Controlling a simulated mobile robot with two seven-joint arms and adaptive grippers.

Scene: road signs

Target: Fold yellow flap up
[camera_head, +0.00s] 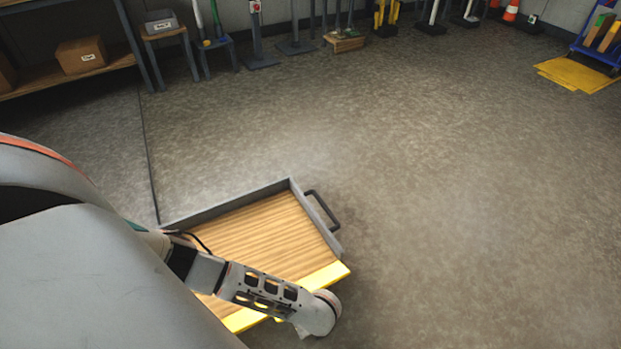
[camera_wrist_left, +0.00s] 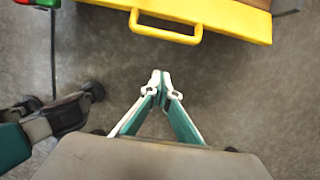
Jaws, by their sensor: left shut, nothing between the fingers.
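The yellow flap (camera_head: 326,275) shows in the head view as a strip along the near edge of a grey-rimmed tray with a wooden floor (camera_head: 260,236). My left arm crosses over it and hides its middle. In the left wrist view the yellow flap (camera_wrist_left: 235,20) is at the top, with a yellow loop handle (camera_wrist_left: 165,33) on its edge. My left gripper (camera_wrist_left: 160,76) is shut and empty, below the handle in that picture and apart from it, over grey floor. Its fingers do not show clearly in the head view.
The tray has a dark push handle (camera_head: 322,210) on its far right side. Open grey floor (camera_head: 450,180) lies to the right and beyond. A shelf with a cardboard box (camera_head: 81,55) stands at the back left, and sign posts line the back wall.

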